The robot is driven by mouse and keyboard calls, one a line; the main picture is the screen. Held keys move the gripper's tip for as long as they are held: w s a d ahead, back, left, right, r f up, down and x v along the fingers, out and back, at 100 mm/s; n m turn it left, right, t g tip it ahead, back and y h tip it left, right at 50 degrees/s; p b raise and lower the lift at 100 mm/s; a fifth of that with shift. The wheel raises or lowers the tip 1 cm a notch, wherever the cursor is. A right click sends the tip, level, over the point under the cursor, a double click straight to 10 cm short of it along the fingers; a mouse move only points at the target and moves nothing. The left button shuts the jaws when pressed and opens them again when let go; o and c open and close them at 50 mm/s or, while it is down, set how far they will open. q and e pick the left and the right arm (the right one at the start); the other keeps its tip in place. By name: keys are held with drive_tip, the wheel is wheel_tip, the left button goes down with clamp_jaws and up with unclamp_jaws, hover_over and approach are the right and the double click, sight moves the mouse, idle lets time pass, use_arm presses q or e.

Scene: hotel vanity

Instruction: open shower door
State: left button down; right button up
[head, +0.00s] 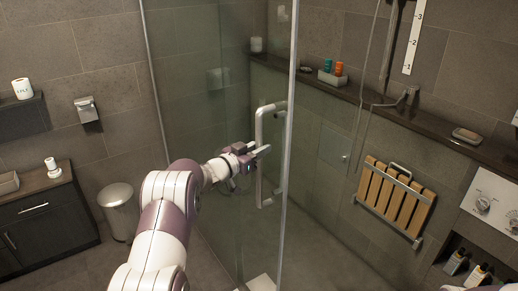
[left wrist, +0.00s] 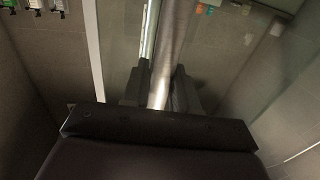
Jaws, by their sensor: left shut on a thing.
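The glass shower door (head: 215,110) stands in the middle of the head view, with a metal edge (head: 291,110) on its right side. Its long upright handle (head: 259,170) is a pale metal bar near that edge. The door's opening beside the edge shows the shower interior. Only a small pale piece shows at the lower right corner; I cannot tell my right gripper there.
A wooden slatted folding seat (head: 396,197) is on the shower wall. A dark ledge (head: 350,92) holds small bottles. A metal bin (head: 120,208) and a dark cabinet (head: 45,225) stand at left. The shower floor looks clear.

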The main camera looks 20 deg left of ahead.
use_arm(q)
drive_tip(key=shift+f, duration=0.2)
drive_tip(key=c, duration=1.1)
unclamp_jaws()
drive_tip(key=shift+o, duration=0.3)
drive_tip(key=shift+w+a, duration=0.1)
drive_tip(key=shift+r, duration=0.1)
drive_tip(key=b+v, duration=0.3)
drive_tip(key=v, duration=0.9)
drive_tip(key=shift+s, duration=0.35)
drive_tip(key=shift+a, duration=0.1)
